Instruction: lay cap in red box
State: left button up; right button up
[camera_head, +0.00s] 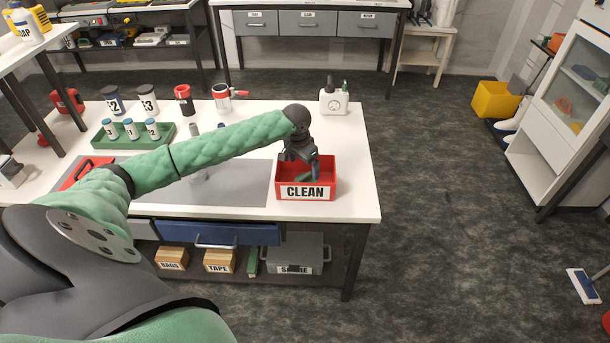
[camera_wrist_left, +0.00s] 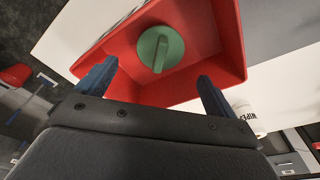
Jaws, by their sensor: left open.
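The red box (camera_head: 322,180) stands on the white bench near its right end, with a CLEAN label on its front. In the left wrist view the green round cap (camera_wrist_left: 150,46) with a raised ridge lies inside the red box (camera_wrist_left: 225,62), on its floor. My left gripper (camera_head: 308,172) reaches down into or just over the box. In the left wrist view its blue fingers (camera_wrist_left: 157,82) are spread apart with nothing between them, and the cap lies beyond the fingertips. My right gripper is not in view.
A white jug (camera_head: 334,102) stands behind the box. A green tray (camera_head: 108,138) with several small bottles and a grey mat (camera_head: 240,185) lie to the left. Labelled jars and red-topped containers line the back. The bench's right edge is close to the box.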

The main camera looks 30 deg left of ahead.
aim_at(302, 178)
pick_arm(q)
jog(key=r, duration=0.4)
jog(key=r+b, duration=0.1)
jog(key=shift+s+r, duration=0.4)
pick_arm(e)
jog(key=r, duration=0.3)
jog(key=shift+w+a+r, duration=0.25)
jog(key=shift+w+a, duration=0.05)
